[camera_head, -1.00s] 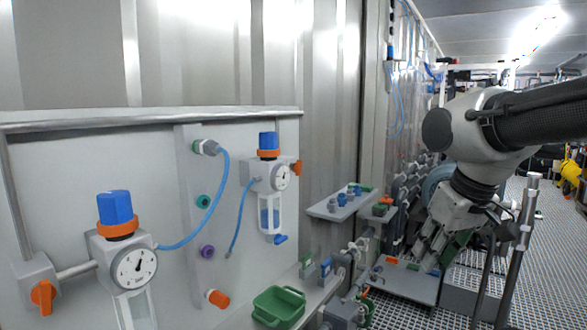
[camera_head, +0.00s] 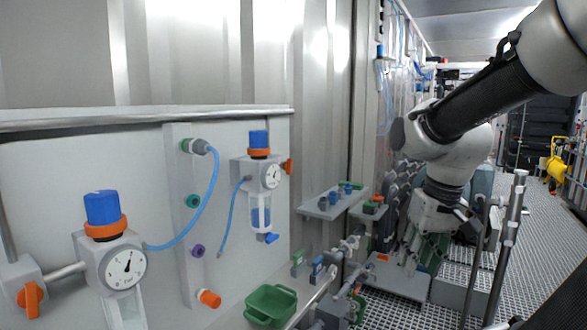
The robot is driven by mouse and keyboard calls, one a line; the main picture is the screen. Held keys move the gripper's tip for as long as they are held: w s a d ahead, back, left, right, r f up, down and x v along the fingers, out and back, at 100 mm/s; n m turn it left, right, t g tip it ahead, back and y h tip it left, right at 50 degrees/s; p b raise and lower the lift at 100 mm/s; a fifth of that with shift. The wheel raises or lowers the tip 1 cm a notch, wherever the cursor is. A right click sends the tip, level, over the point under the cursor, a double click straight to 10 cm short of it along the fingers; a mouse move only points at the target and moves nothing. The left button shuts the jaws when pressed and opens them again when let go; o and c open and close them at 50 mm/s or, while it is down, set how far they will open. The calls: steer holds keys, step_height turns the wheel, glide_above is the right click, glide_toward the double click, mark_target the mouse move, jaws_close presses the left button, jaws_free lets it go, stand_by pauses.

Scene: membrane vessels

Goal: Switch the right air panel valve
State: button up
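The air panel (camera_head: 150,165) is a pale board on the left. Its right regulator has a blue knob (camera_head: 259,140), an orange collar and a round gauge (camera_head: 271,176). The right valve, a small orange handle (camera_head: 289,166), sticks out at this regulator's right side. The left regulator (camera_head: 104,215) is similar, with a left orange valve handle (camera_head: 31,298) at its lower left. My gripper (camera_head: 411,258) points down, well right of the panel and apart from both valves. It is small and partly lost against the background, so its opening is unclear.
A blue hose (camera_head: 214,195) loops between the regulators. A green basket (camera_head: 271,305) stands below the panel. A shelf with small fittings (camera_head: 333,203) and grey piping (camera_head: 345,262) lie between panel and arm. Posts (camera_head: 510,225) stand at right beside open grating floor.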

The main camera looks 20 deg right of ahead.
steer(key=w+a+f+m+y, duration=0.1)
steer(key=w+a+f+y, duration=0.15)
steer(key=w, duration=0.25)
steer(key=w+a+f+y, duration=0.2)
steer(key=w+a+y, duration=0.1)
steer(key=w, duration=0.2)
steer(key=n+t+y, duration=0.6)
steer(key=n+t, duration=0.3)
steer(key=t, duration=0.3)
glide_toward(288, 166)
steer(key=x, duration=0.8)
steer(key=shift+w+d+n, duration=0.2)
steer(key=shift+d+n, duration=0.05)
steer(key=shift+n, duration=0.05)
steer(key=shift+c, duration=0.2)
jaws_close()
